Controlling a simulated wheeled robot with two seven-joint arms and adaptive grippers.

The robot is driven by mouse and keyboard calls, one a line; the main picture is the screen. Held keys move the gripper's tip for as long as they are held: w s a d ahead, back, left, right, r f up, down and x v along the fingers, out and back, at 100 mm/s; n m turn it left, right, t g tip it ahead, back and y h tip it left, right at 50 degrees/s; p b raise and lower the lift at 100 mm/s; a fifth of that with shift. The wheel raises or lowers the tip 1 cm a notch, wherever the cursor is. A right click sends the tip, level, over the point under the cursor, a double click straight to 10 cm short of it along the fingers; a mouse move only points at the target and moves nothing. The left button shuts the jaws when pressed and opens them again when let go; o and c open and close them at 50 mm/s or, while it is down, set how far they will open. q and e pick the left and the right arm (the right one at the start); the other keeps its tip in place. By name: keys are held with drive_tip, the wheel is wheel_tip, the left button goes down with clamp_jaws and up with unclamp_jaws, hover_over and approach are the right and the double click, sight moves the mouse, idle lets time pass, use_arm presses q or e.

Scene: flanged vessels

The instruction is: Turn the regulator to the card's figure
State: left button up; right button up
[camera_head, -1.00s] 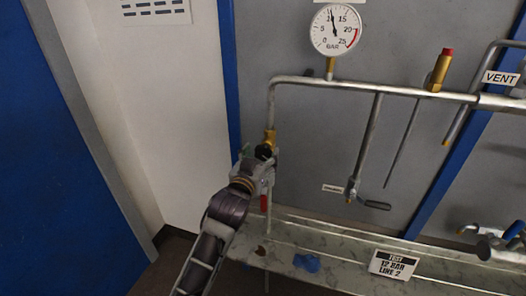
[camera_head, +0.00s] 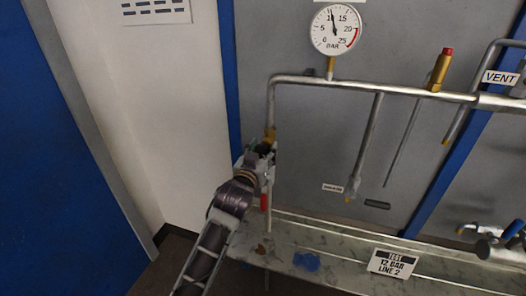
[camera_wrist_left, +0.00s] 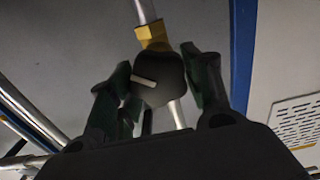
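The regulator's black round knob (camera_wrist_left: 160,80), with a pale pointer mark, sits under a brass fitting (camera_wrist_left: 153,34) in the left wrist view. My left gripper (camera_head: 263,150) is at it in the head view. The gripper largely hides the knob in the head view. The gauge (camera_head: 336,30) needle points nearly straight up, a little past 10 bar. The card (camera_head: 392,263) reads "TEST 12 BAR LINE 2". My right gripper is not in view.
A red handle (camera_head: 264,202) hangs just below my left gripper. Silver pipework (camera_head: 400,90) runs right, with a red-capped brass valve (camera_head: 442,70) and a VENT label (camera_head: 500,78). A blue item (camera_head: 306,262) lies on the metal ledge (camera_head: 340,275). A white wall is at left.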

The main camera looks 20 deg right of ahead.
use_arm(q)
drive_tip(key=shift+c, duration=1.1)
drive_tip(key=shift+r+m+p, duration=0.1)
drive_tip(key=shift+m+p, duration=0.5)
drive_tip(key=shift+p, duration=0.1)
drive_tip(key=shift+m+p, duration=0.65)
drive_tip(key=shift+m, duration=0.35)
drive_tip(key=shift+p, duration=0.3)
drive_tip(key=o, duration=1)
drive_tip(key=shift+d, duration=0.1)
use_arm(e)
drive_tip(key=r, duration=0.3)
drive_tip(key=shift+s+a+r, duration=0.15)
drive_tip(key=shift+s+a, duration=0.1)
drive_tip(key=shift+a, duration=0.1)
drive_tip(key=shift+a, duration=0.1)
